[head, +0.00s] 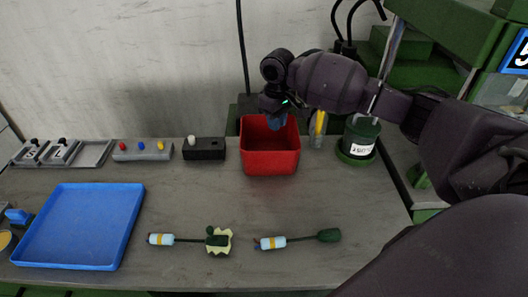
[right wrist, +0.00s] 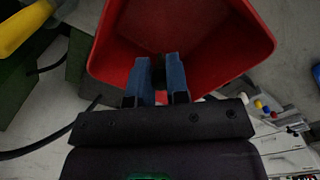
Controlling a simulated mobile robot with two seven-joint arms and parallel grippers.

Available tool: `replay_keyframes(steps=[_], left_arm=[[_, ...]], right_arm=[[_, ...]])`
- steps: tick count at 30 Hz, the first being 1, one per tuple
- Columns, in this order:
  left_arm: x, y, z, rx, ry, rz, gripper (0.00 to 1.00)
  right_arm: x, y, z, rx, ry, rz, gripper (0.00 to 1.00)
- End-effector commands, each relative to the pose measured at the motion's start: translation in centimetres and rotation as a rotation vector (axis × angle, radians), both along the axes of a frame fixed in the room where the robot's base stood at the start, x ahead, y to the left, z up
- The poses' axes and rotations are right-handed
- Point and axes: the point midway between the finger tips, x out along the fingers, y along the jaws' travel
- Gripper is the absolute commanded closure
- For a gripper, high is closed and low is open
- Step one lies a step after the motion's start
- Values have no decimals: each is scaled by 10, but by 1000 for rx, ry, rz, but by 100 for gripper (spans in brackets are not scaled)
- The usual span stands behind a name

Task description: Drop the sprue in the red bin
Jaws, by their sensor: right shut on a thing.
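The red bin (head: 270,163) stands at the back of the table, and its open inside fills the top of the right wrist view (right wrist: 215,75). My right gripper (head: 277,121) is over the bin's mouth, pointing down. In the right wrist view its two blue fingers (right wrist: 158,80) are shut on a small dark piece (right wrist: 158,68), seemingly the sprue. The fingers mostly hide this piece, and its full shape cannot be made out. In the head view it cannot be told apart from the fingers. My left gripper is not in view.
A dark green pot (head: 358,138) and a yellow-marked item (head: 319,124) stand right of the bin. A black block (head: 204,149) stands left. A blue tray (head: 82,226) lies front left.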

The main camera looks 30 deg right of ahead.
Motion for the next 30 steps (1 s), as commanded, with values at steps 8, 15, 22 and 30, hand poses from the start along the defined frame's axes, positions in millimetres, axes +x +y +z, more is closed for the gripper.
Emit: replay_keyframes(steps=[8,15,22,30], left_arm=[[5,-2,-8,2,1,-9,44],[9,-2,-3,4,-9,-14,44],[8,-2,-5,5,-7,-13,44],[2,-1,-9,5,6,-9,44]], right_arm=[[0,0,-20,0,1,-1,100],[0,0,-19,-1,-2,-1,100],[0,0,-19,0,-2,-1,66],[0,0,-19,0,-1,-1,55]])
